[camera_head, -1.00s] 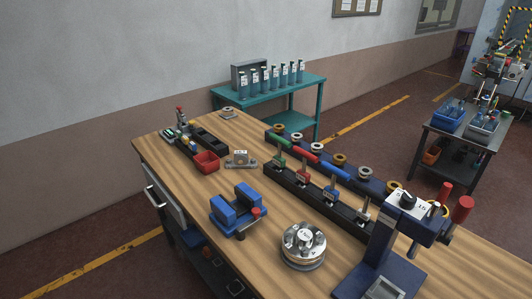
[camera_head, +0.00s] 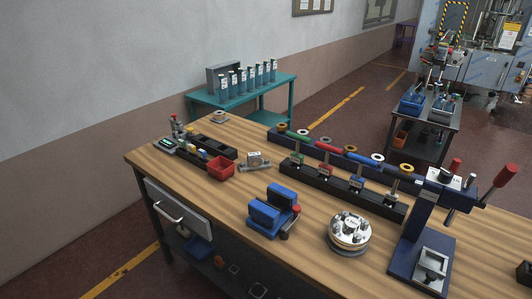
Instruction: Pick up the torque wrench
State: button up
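No single tool can be made out for certain as the torque wrench. Tools with a green handle (camera_head: 299,135), a red handle (camera_head: 328,147) and a blue handle (camera_head: 360,159) lie in line along a dark rack on the wooden workbench (camera_head: 225,190). Their shafts and heads are too small to tell apart. A lower black stand (camera_head: 340,184) with small labelled items runs in front of them. My gripper is not in view.
A teal table (camera_head: 240,99) and a dark cart (camera_head: 440,125) stand behind, with open floor between.

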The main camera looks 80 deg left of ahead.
aim_at(297, 158)
jog(key=k, duration=1.8)
jog(key=u, duration=1.85)
jog(key=i, duration=1)
jog(key=u, duration=0.1)
